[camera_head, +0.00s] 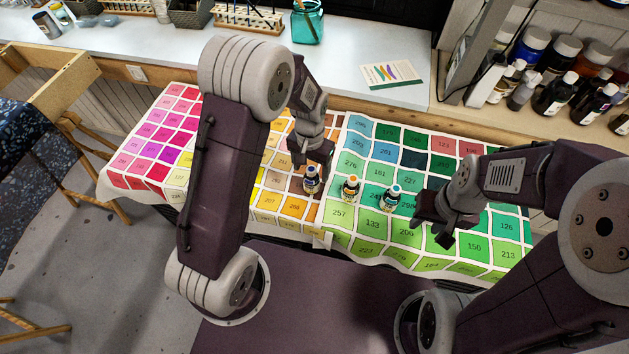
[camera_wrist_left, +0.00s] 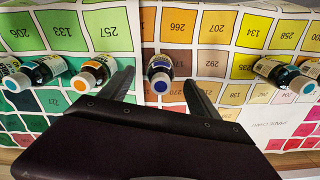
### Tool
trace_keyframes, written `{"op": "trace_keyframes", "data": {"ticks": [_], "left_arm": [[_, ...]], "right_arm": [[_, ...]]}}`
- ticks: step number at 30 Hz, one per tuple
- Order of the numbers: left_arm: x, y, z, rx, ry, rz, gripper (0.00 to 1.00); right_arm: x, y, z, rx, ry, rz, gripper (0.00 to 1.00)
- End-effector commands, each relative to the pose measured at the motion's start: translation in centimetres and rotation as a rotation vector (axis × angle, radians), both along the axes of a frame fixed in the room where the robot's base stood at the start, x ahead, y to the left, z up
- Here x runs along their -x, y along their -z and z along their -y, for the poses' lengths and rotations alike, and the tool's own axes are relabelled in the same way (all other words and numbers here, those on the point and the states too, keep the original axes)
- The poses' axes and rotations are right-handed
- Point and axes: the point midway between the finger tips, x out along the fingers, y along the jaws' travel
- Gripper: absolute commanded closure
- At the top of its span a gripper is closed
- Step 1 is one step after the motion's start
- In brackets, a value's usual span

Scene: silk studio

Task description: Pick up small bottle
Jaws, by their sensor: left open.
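A small bottle with a dark blue cap (camera_head: 311,182) stands on the colour-chart cloth, and it also shows in the left wrist view (camera_wrist_left: 159,82). My left gripper (camera_head: 312,163) is open just above and around this bottle. In the left wrist view, the bottle lies between the two spread fingers (camera_wrist_left: 160,74), with a gap on each side. A small orange-capped bottle (camera_head: 351,190) and a teal-capped one (camera_head: 391,199) stand to its right in the head view. My right gripper (camera_head: 428,230) is over the green squares, its fingers apart and nothing seen between them.
The colour-chart cloth (camera_head: 257,207) covers the table. The left wrist view also shows bottles at its right edge (camera_wrist_left: 276,72). A blue-green jar (camera_head: 307,24) and a card (camera_head: 392,74) are on the white counter behind. Shelves with dark bottles (camera_head: 557,92) stand at back right.

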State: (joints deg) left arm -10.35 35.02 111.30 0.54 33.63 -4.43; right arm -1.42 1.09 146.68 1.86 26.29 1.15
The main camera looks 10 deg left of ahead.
Motion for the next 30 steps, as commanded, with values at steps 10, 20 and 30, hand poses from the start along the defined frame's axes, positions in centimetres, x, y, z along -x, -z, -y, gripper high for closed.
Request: {"op": "trace_keyframes", "data": {"ticks": [10, 20, 30], "left_arm": [[0.0, 3.4, 0.0, 0.0, -0.001, -0.002, 0.29], [-0.3, 8.3, 0.1, -0.001, -0.002, -0.003, 0.29], [-0.4, 8.4, 0.1, 0.0, -0.001, -0.001, 0.62]], "right_arm": [[0.0, 0.1, 0.0, 0.0, 0.0, 0.0, 0.64], [0.0, 0.0, 0.0, 0.0, 0.0, 0.0, 0.64], [0.0, 0.0, 0.0, 0.0, 0.0, 0.0, 0.64]]}}
